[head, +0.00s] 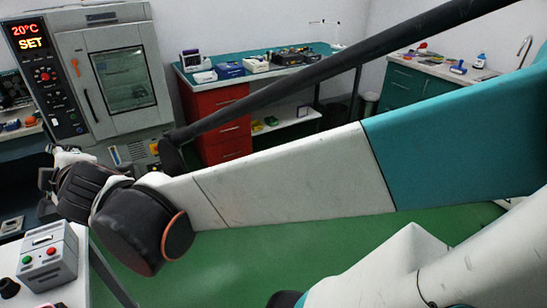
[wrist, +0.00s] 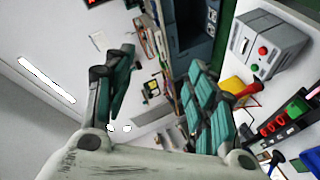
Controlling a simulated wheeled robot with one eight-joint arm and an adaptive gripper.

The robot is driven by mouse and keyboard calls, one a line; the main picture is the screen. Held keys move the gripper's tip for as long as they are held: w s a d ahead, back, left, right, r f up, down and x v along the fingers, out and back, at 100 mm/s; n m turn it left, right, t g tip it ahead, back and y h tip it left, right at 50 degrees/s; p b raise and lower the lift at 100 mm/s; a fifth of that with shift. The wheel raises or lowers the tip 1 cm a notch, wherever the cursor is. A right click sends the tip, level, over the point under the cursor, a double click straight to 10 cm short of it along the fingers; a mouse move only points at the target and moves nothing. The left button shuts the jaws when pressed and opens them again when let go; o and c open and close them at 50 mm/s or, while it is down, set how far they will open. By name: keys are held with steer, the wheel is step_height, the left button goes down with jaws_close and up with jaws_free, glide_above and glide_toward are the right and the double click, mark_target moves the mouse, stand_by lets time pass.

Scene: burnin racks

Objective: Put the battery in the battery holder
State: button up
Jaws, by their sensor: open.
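I cannot make out a battery or a battery holder for certain in either view. My gripper (wrist: 160,90) is open in the wrist view, its two green-padded fingers spread wide with nothing held between them. In the head view my arm reaches across to the left and hides much of the middle; the gripper's fingers are not clear there. A grey box with a red and a green button (head: 48,258) stands on the white table at lower left. A similar grey box (wrist: 265,45) shows in the wrist view, right of the fingers and apart from them.
A large grey chamber (head: 110,75) with a lit display stands at the back left. A bench with red drawers (head: 215,120) holds several instruments. A green cabinet (head: 400,95) with a sink is at right. The green floor (head: 250,265) is clear. A yellow object (wrist: 235,86) lies right of my fingers.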

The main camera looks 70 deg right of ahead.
steer(key=s+a+f+m+g+y, duration=0.1)
steer(key=s+a+f+m+g, duration=0.2)
steer(key=s, duration=0.5)
steer(key=s+a+f+m+g+y, duration=0.2)
steer(key=s+a+f+m+g, duration=0.1)
steer(key=s+f, duration=0.5)
steer(key=s+m+g, duration=0.1)
steer(key=m, duration=0.1)
steer(key=shift+s+a+m+y, duration=0.25)
steer(key=shift+a+m+y, duration=0.05)
steer(key=shift+a+m, duration=0.1)
